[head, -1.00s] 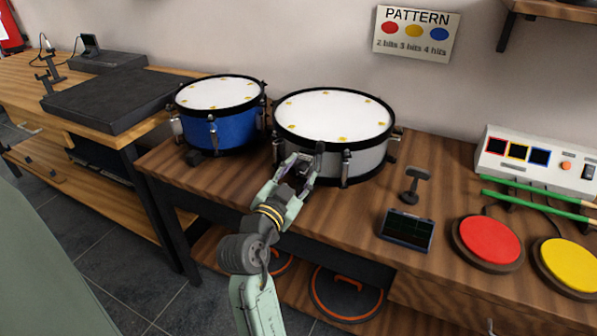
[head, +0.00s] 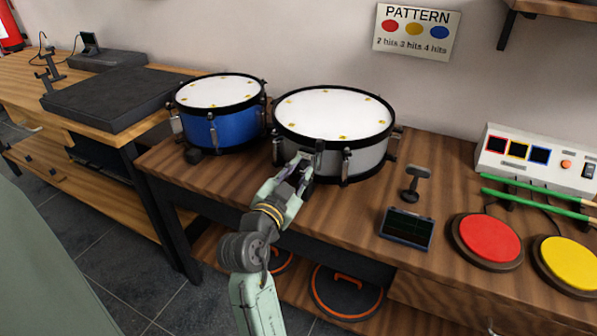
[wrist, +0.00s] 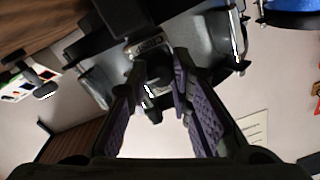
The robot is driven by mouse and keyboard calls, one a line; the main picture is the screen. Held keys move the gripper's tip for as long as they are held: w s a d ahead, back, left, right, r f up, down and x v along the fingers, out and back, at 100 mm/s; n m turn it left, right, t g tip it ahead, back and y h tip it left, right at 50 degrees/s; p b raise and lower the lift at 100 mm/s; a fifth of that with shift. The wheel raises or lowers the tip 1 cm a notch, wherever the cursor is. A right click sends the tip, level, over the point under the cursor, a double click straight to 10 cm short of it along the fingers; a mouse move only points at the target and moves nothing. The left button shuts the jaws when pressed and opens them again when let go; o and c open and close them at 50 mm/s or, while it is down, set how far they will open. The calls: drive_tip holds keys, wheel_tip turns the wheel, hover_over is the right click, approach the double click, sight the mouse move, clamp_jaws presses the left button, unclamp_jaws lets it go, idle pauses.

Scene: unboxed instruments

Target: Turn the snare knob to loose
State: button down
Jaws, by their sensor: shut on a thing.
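The white-topped snare drum (head: 367,160) with a grey shell and black hoops stands on the wooden table. It also shows, tilted, in the wrist view (wrist: 205,35). My gripper (head: 303,164) reaches the front of its shell. In the wrist view my gripper (wrist: 158,78) has its two purple-padded fingers on either side of a small dark knob (wrist: 155,70) on the drum's side, shut on it. In the head view the knob is hidden behind the fingers. I cannot read any loose or tight mark.
A blue drum (head: 228,132) stands close on the left. A small dark display (head: 406,229) and a small stand (head: 414,183) are to the right. Red (head: 488,240) and yellow (head: 568,266) pads, green sticks (head: 535,198) and a white control box (head: 535,162) lie further right.

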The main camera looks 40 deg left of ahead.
drive_tip(key=n+p, duration=0.1)
drive_tip(key=n, duration=0.3)
drive_tip(key=shift+r+p, duration=0.1)
drive_tip(key=shift+p, duration=0.25)
drive_tip(key=n+p, duration=0.2)
drive_tip(key=n, duration=0.2)
drive_tip(key=shift+n, duration=0.4)
drive_tip(key=n+p, duration=0.3)
drive_tip(key=n, duration=0.1)
drive_tip(key=shift+r+h, duration=0.1)
drive_tip(key=shift+h, duration=0.3)
drive_tip(key=shift+a+n+p, duration=0.15)
drive_tip(key=shift+n+p, duration=1.5)
drive_tip(key=shift+n, duration=0.65)
drive_tip(key=shift+f, duration=0.2)
drive_tip(key=c, duration=1.4)
unclamp_jaws()
drive_tip(key=shift+c, duration=0.2)
drive_tip(key=shift+s, duration=0.15)
